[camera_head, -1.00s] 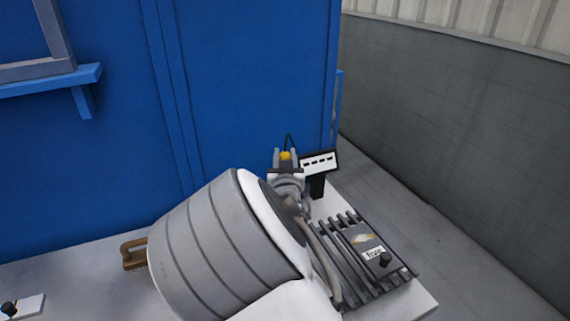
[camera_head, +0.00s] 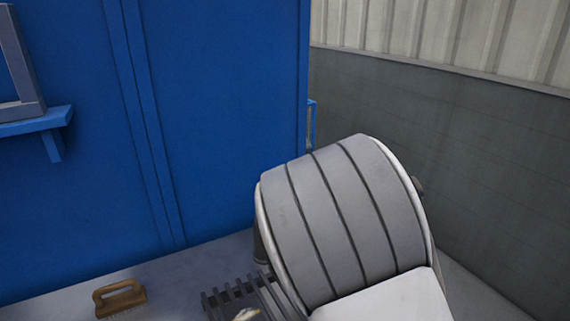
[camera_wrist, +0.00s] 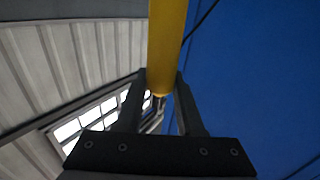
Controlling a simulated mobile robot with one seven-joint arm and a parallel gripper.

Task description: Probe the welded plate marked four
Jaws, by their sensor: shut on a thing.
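In the wrist view, my gripper (camera_wrist: 161,84) has its two dark fingers shut on a yellow probe (camera_wrist: 168,42) with a thin black cable beside it. The probe's body runs out of the top of the picture. In the head view, my arm hides my gripper and the probe. The slatted rack (camera_head: 231,291) shows only in part at the lower middle, left of my arm. The plate marked four cannot be made out; a small pale patch shows at the bottom edge by the rack. The meter's display is hidden.
A brown-handled brush (camera_head: 120,298) lies on the grey bench (camera_head: 190,275), left of the rack. A blue wall (camera_head: 225,110) stands behind the bench, with a blue shelf (camera_head: 38,122) at left. A grey wall (camera_head: 480,165) stands at right. The wrist view shows a bright window (camera_wrist: 88,122).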

